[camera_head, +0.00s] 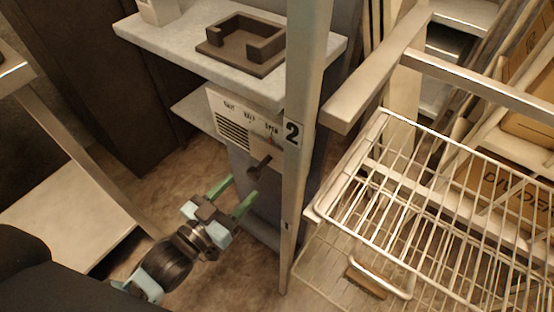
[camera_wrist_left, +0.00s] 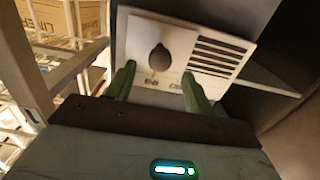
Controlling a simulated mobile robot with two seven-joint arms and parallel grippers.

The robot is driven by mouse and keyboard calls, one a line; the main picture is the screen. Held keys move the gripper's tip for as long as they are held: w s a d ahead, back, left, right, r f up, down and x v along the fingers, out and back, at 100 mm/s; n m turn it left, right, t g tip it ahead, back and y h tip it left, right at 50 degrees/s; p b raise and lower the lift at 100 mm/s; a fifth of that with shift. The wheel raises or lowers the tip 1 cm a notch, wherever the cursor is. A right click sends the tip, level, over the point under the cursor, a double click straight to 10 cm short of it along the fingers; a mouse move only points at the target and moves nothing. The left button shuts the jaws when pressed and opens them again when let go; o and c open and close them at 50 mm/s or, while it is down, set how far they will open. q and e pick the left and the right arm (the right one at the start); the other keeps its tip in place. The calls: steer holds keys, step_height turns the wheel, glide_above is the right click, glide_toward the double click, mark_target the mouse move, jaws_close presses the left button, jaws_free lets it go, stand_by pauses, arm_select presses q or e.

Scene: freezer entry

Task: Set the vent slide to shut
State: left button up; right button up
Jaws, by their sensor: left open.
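The vent panel (camera_head: 238,124) is a pale plate below the grey shelf, with dark louvres and the labels shut, half and open from left to right. Its dark slide knob (camera_head: 260,166) sticks out below the plate's right part, with a small red mark near the open label. In the left wrist view the panel (camera_wrist_left: 203,47) appears turned over, and the knob (camera_wrist_left: 159,58) lies ahead between the fingers. My left gripper (camera_head: 234,195), with green fingers, is open and empty just short of the knob; it also shows in the wrist view (camera_wrist_left: 158,72).
A post (camera_head: 304,130) with a "2" plate stands right of the panel. A wire rack (camera_head: 440,180) is further right. A dark holder (camera_head: 243,45) sits on the grey shelf (camera_head: 180,42) above. Floor (camera_head: 165,190) shows left of the panel.

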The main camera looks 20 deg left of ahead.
mark_target(251, 176)
arm_select(q)
steer(key=shift+w+d, duration=0.1)
steer(key=shift+w, duration=0.2)
steer(key=shift+r, duration=0.1)
steer(key=shift+w, duration=0.1)
steer(key=shift+w+d+r, duration=0.1)
steer(key=shift+w+d, duration=0.05)
steer(key=shift+w, duration=0.2)
steer(key=b+x, duration=0.1)
steer(key=x, duration=0.4)
steer(key=shift+w+d+b, duration=0.2)
steer(key=shift+w+b, duration=0.1)
steer(key=shift+w, duration=0.25)
steer(key=shift+w+d, duration=0.1)
steer(key=shift+w, duration=0.15)
arm_select(e)
steer(key=shift+s+f, duration=0.2)
steer(key=shift+f, duration=0.35)
steer(key=shift+s+f, duration=0.15)
steer(key=shift+f, duration=0.4)
